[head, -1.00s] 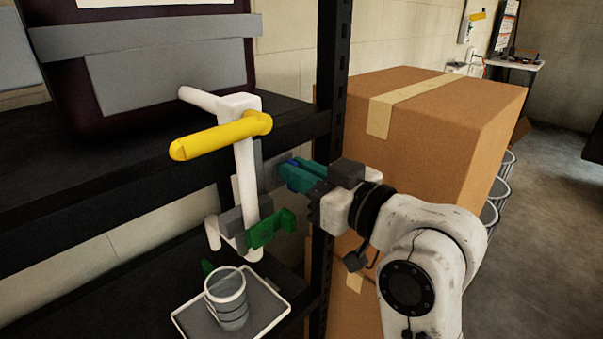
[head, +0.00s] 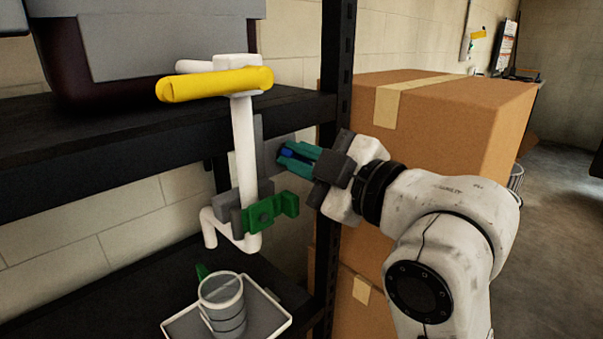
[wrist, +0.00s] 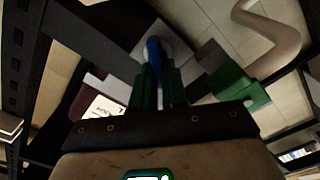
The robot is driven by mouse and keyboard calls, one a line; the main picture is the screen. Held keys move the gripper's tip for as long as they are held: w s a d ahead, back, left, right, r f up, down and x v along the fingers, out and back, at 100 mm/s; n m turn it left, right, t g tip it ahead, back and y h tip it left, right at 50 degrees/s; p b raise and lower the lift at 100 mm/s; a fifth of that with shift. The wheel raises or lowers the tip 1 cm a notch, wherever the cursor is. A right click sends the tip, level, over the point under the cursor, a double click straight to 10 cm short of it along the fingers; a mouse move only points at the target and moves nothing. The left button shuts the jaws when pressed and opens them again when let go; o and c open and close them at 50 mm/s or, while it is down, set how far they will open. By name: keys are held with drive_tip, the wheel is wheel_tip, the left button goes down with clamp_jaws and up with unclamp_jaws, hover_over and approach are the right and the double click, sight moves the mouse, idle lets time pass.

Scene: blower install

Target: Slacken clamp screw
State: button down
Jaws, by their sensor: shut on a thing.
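A white pipe stand (head: 245,150) with a yellow bar (head: 215,84) across its top stands at the shelf edge. A grey block and a green bracket (head: 272,211) sit low on its upright, and a grey plate (head: 267,150) is behind it. My gripper (head: 289,154) is right of the upright, its teal fingers shut on a small blue piece, seemingly the clamp screw (head: 287,153). In the wrist view, the blue screw (wrist: 153,62) shows between the green-looking fingers, in front of a pale round plate. Its far end is partly hidden.
A black shelf post (head: 336,90) stands close behind my gripper. A large cardboard box (head: 450,125) is to the right. Below, a clear cup (head: 222,304) stands on a tray (head: 178,328). A dark case (head: 60,75) sits on the upper shelf.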

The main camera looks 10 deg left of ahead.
drive_tip(key=n+b, duration=0.2)
drive_tip(key=n, duration=0.1)
drive_tip(key=f+n+b, duration=0.1)
drive_tip(key=n+b, duration=0.1)
drive_tip(key=shift+s+a+n, duration=0.1)
drive_tip(key=shift+a+n, duration=0.05)
drive_tip(key=shift+n, duration=0.25)
drive_tip(key=shift+r+b, duration=0.1)
drive_tip(key=shift+b, duration=0.2)
drive_tip(key=c, duration=1.2)
unclamp_jaws()
drive_tip(key=shift+o, duration=0.2)
drive_tip(key=v, duration=1.1)
